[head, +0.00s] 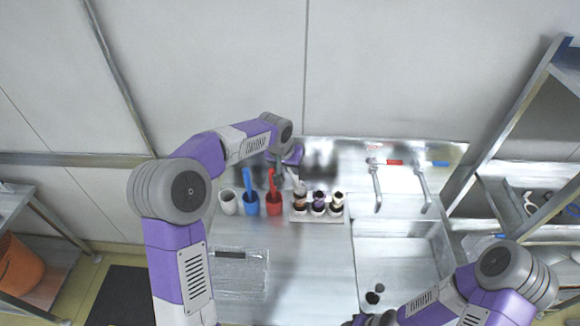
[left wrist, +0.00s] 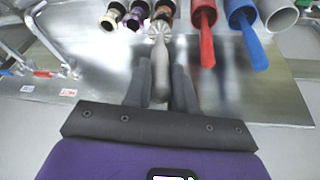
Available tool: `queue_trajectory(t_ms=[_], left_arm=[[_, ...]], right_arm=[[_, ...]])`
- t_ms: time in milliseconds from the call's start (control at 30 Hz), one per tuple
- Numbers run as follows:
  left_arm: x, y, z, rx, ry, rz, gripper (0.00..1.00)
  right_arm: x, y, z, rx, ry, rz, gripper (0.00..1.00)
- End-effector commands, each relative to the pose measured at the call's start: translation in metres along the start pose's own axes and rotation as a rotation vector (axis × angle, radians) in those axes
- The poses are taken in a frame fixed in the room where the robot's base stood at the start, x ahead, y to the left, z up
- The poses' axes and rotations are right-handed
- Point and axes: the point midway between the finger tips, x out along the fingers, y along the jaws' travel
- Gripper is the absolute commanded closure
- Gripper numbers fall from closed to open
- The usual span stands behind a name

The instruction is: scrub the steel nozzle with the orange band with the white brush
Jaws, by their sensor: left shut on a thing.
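My left gripper (head: 286,181) is shut on the handle of the white brush; the fingers (left wrist: 160,85) flank the handle in the left wrist view. The white brush (left wrist: 159,32) points its bristle head at the steel nozzle with the orange band (left wrist: 165,10), overlapping its lower edge there. I cannot tell whether they touch. In the head view that nozzle (head: 300,202) is the leftmost of three upright in a pale rack (head: 317,218), partly hidden by the brush and gripper.
A purple-banded nozzle (head: 319,205) and another nozzle (head: 337,202) stand to the right. To the left are a red cup (head: 274,208) and blue cup (head: 251,208), each holding a brush, and an empty white cup (head: 228,204). A sink (head: 397,255) with taps lies right.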

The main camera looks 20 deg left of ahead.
Motion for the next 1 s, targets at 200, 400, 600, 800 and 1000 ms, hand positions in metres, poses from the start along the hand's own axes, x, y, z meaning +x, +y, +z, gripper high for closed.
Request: queue_trajectory(t_ms=[200, 400, 600, 800, 1000], left_arm=[[0.001, 0.0, 0.001, 0.0, 0.001, 0.0, 1.0], [0.0, 0.003, 0.009, 0.001, 0.002, 0.0, 1.0], [-0.003, 0.004, 0.017, 0.0, 0.001, -0.001, 1.0], [-0.004, 0.005, 0.017, 0.0, 0.001, 0.0, 1.0], [-0.003, 0.005, 0.017, 0.0, 0.001, 0.0, 1.0]], right_arm=[[0.002, 0.001, 0.0, 0.0, 0.0, 0.0, 0.57], [0.009, 0.004, 0.0, 0.0, 0.0, 0.0, 0.57], [0.014, 0.005, -0.001, 0.0, 0.001, 0.0, 0.57], [0.014, 0.005, -0.001, 0.0, 0.0, 0.0, 0.57], [0.015, 0.006, -0.001, 0.001, -0.001, 0.0, 0.57]])
